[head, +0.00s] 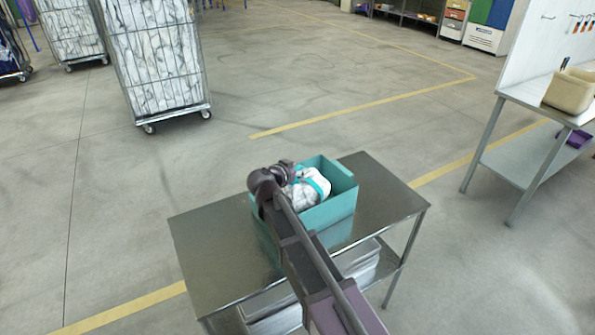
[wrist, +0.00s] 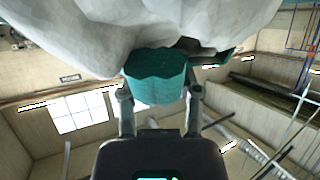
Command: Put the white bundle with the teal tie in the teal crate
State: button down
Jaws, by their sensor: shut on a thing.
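The white bundle (head: 308,191) with its teal tie (head: 318,182) shows within the outline of the teal crate (head: 340,188) in the head view. It cannot be told whether the bundle rests on the crate's floor or hangs just above it. In the wrist view my gripper (wrist: 160,92) has its two fingers shut on the teal tie (wrist: 155,75), with the white bundle (wrist: 130,25) filling the top of the picture. In the head view my dark arm covers the crate's near left part and hides the fingertips.
The crate stands on a metal table (head: 205,245) with bare top to its left and right. Grey stacked items (head: 360,263) lie on its lower shelf. A wire cage trolley (head: 160,60) stands at the back left. A workbench (head: 530,95) with a beige bin (head: 570,90) stands at right.

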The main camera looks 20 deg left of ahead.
jog(key=shift+f+b, duration=0.6)
jog(key=shift+b, duration=0.05)
jog(key=shift+c, duration=1.5)
grip_release()
jog(key=shift+r, duration=0.1)
jog(key=shift+r+p, duration=0.55)
jog(key=shift+p, duration=0.1)
jog(key=p+v, duration=0.4)
jog(key=v, duration=0.8)
jog(key=shift+d, duration=0.1)
